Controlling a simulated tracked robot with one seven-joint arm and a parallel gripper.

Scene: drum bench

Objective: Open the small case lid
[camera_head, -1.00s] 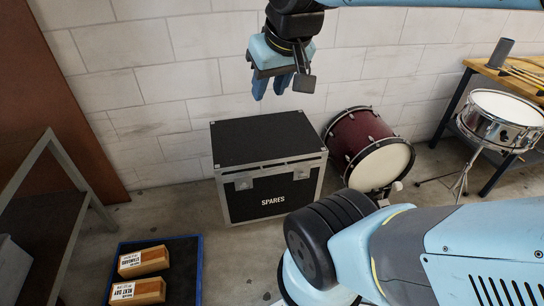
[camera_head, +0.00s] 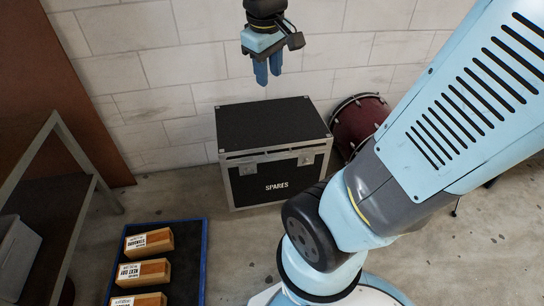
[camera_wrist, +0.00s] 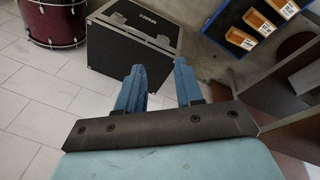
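The small case (camera_head: 276,178) is a black box with silver edges and the word SPARES on its front. It stands on the floor against the wall, and its lid (camera_head: 268,124) looks shut. Latches show on the front near the top edge. In the wrist view the case (camera_wrist: 128,48) lies beyond my fingers. My gripper (camera_head: 267,80) hangs above and behind the case lid in the picture, pointing down, apart from it. In the wrist view my gripper (camera_wrist: 159,66) shows two blue fingers with a clear, empty gap between them.
A dark red drum (camera_head: 357,120) stands close to the case's right, partly hidden by my arm. A blue-edged tray (camera_head: 204,262) with labelled wooden blocks (camera_head: 149,242) lies front left. A grey-framed shelf (camera_head: 75,150) stands at left. Bare floor (camera_head: 170,190) shows between shelf and case.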

